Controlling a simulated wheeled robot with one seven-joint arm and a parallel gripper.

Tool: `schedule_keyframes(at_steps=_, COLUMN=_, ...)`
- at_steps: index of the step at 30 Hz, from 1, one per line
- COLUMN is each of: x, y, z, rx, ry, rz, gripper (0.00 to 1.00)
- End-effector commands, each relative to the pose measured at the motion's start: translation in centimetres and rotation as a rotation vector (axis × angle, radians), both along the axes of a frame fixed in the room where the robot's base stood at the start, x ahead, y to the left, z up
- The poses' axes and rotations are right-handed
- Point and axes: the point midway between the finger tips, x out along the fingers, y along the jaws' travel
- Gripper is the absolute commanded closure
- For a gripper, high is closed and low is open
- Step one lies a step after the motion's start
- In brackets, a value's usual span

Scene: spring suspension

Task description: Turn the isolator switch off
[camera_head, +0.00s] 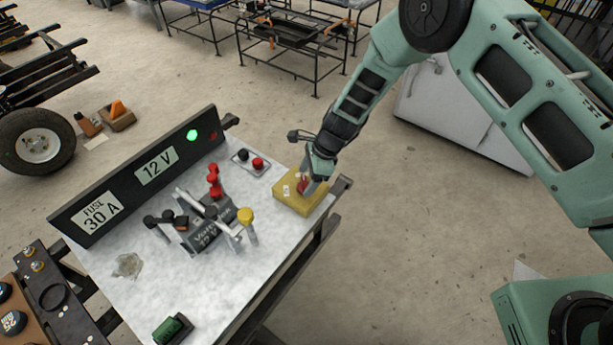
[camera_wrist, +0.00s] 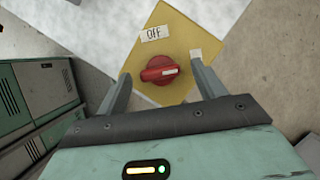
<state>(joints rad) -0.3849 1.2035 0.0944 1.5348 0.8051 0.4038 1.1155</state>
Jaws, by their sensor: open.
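The isolator switch is a yellow box (camera_head: 291,201) at the right end of the white bench top, with a red rotary knob (camera_wrist: 164,70) on its face. In the wrist view the yellow plate carries a white "OFF" label (camera_wrist: 154,33) above the knob and a second pale label (camera_wrist: 196,55) to its right. The knob's white pointer mark faces right, toward that pale label. My gripper (camera_wrist: 158,78) is open, its two fingers on either side of the knob, with gaps visible. In the head view my gripper (camera_head: 306,182) is over the box and partly hides the knob.
A black panel (camera_head: 135,172) with "FUSE 30 A" and "12 V" labels and a lit green lamp (camera_head: 192,135) stands along the bench's back edge.

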Motion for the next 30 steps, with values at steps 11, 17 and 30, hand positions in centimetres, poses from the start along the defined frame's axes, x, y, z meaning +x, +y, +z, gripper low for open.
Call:
schedule_keyframes(at_steps=11, x=-0.04, y=0.25, z=-0.62, rx=0.0, ry=0.0, rz=0.0, gripper=0.31)
schedule_keyframes(at_steps=17, x=-0.04, y=0.24, z=-0.6, rx=0.0, ry=0.0, rz=0.0, gripper=0.76)
schedule_keyframes(at_steps=30, x=0.06, y=0.25, z=-0.72, rx=0.0, ry=-0.001, rz=0.079, gripper=0.76)
